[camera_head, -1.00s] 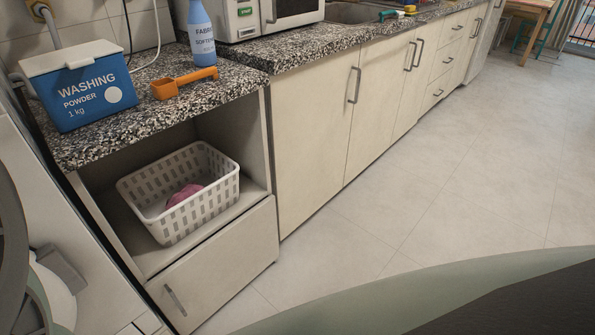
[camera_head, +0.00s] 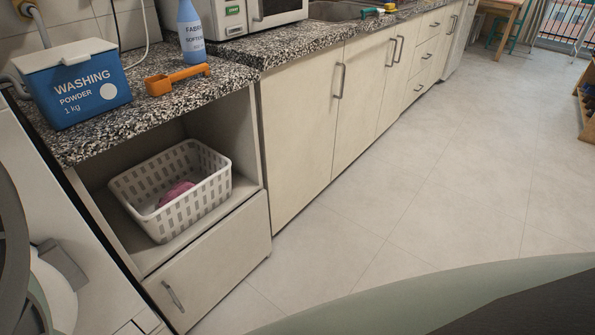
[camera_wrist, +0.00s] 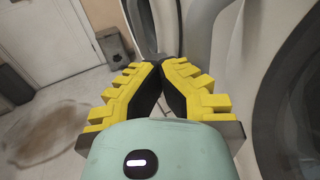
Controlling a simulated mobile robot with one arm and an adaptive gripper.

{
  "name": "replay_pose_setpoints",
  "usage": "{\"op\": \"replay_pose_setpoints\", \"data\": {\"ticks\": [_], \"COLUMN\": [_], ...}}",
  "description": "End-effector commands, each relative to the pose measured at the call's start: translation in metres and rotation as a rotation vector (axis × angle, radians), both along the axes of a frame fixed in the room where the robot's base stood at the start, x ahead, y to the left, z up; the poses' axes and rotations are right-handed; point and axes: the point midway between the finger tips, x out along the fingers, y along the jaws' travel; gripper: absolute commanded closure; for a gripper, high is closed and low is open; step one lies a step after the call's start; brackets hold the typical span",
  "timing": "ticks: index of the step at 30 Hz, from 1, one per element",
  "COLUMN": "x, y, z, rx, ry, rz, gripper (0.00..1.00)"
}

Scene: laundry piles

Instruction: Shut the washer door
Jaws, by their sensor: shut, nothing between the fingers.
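The white washer (camera_head: 62,215) stands at the left edge of the head view, mostly cut off. Part of its round grey door (camera_head: 12,240) shows there, standing out in front of the white body with a gap behind it. In the wrist view, white machine fronts with rounded, dark-centred shapes fill the right side; a dark round door (camera_wrist: 292,115) is closest. My gripper (camera_wrist: 161,62) has yellow stepped fingers that meet at the tips, with nothing between them. It is left of the dark round door and appears apart from it. My gripper is outside the head view.
A counter (camera_head: 225,75) holds blue washing powder (camera_head: 75,90), an orange scoop (camera_head: 175,79) and softener (camera_head: 190,35). A white basket (camera_head: 170,190) with pink cloth sits below. Open floor (camera_head: 430,190) lies right. The wrist view shows a grey bin (camera_wrist: 113,45) and a brown floor patch (camera_wrist: 48,132).

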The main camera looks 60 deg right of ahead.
Motion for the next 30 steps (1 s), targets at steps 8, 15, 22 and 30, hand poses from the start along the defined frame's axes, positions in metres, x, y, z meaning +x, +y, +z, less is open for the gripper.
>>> {"op": "replay_pose_setpoints", "data": {"ticks": [8, 15, 22, 30], "x": [0.013, 0.007, 0.001, -0.001], "y": [-0.01, -0.007, -0.005, 0.0], "z": [0.02, 0.054, 0.058, 0.082], "rx": [-0.008, 0.006, -0.01, 0.016], "ry": [-0.005, -0.002, -0.001, -0.01], "rz": [-0.045, -0.035, -0.016, -0.01], "gripper": [1.0, 1.0, 1.0, 1.0]}}
